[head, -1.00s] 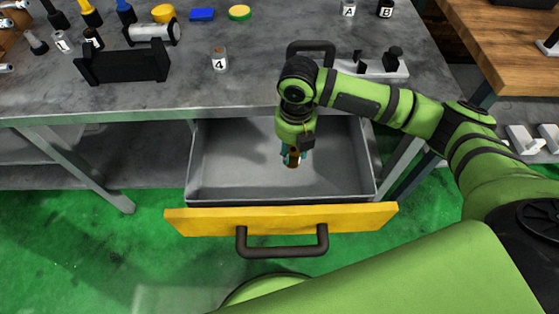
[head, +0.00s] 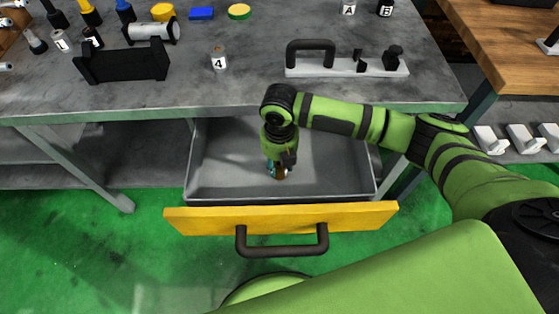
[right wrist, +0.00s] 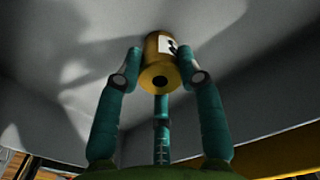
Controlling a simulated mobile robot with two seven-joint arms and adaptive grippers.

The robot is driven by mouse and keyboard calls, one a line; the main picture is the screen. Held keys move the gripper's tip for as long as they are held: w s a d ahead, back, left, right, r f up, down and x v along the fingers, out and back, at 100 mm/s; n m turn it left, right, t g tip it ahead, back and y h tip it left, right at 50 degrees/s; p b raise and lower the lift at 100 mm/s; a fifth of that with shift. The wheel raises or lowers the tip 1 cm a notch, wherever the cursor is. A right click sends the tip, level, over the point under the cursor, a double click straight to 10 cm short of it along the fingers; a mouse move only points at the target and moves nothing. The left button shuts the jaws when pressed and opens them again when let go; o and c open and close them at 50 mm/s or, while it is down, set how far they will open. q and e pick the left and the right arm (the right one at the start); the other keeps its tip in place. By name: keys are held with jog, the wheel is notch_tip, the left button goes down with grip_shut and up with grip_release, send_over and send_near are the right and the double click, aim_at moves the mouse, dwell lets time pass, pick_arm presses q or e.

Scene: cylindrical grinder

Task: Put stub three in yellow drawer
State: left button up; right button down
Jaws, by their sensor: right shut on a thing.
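The yellow drawer (head: 350,216) is pulled open below the grey workbench, with a grey, otherwise empty tray inside. My right gripper (head: 278,172) is down inside the drawer, near its middle. In the right wrist view its teal fingers (right wrist: 160,85) are closed around a brass-coloured stub (right wrist: 158,68). The stub has a white label with a dark mark, only partly readable, and a hole in its end. In the head view the stub (head: 280,174) is mostly hidden by the fingers. My left gripper is not in view.
On the bench stand a stub labelled 4 (head: 219,60), a black V-shaped holder (head: 122,62) and a plate with a black handle (head: 345,68). The drawer's front handle (head: 282,246) juts out. Drawer walls surround my right gripper.

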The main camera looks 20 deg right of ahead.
jog(key=c, duration=0.8)
grip_release()
notch_tip(320, 180, up, 12)
jog(key=shift+r+p, duration=0.15)
jog(key=shift+p, duration=0.25)
